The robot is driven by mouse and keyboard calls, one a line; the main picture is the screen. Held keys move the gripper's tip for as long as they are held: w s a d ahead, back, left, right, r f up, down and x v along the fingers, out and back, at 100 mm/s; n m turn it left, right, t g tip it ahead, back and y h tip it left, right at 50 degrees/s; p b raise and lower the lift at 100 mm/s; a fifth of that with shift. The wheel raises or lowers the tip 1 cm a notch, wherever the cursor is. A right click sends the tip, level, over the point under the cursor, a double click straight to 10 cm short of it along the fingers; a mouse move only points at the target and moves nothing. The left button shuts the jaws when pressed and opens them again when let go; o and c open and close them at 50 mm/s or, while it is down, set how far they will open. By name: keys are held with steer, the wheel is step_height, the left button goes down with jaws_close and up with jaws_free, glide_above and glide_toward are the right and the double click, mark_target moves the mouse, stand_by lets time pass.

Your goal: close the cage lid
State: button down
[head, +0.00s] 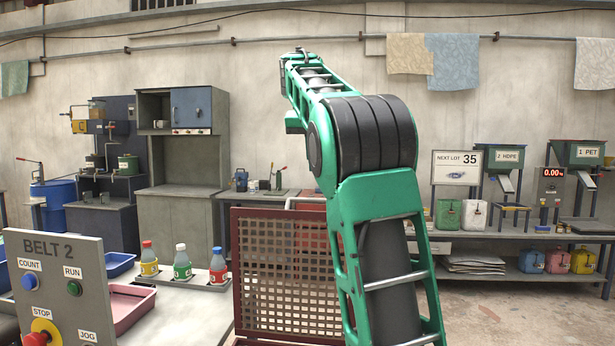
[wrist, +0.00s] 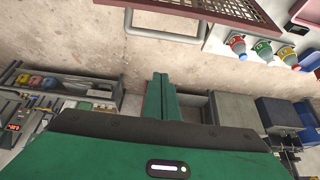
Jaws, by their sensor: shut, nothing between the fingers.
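A dark red mesh panel (head: 285,275), which looks like the cage lid, stands upright in front of me in the head view, partly covered by my arm. A pale bar handle (head: 300,199) shows at its top edge. In the wrist view the mesh (wrist: 235,12) is at the top, with the grey bar handle (wrist: 168,34) sticking out from its edge. My gripper (wrist: 160,78) is shut and empty, its green fingers together and apart from the handle. My arm reaches up and away in the head view. The cage below the lid is mostly hidden.
The Belt 2 control panel (head: 62,290) stands at the near left. Several bottles (head: 182,262) stand on a pale surface left of the mesh. A workbench and cabinet (head: 182,200) line the back wall. The floor (head: 500,310) at right is clear.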

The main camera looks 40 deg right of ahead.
steer(key=x, duration=0.9)
steer(key=shift+s+a+f, duration=0.15)
steer(key=shift+s+a, duration=0.5)
steer(key=shift+a, duration=0.15)
steer(key=shift+s+a+f, duration=0.1)
steer(key=shift+s+a, duration=0.6)
steer(key=shift+a, duration=0.1)
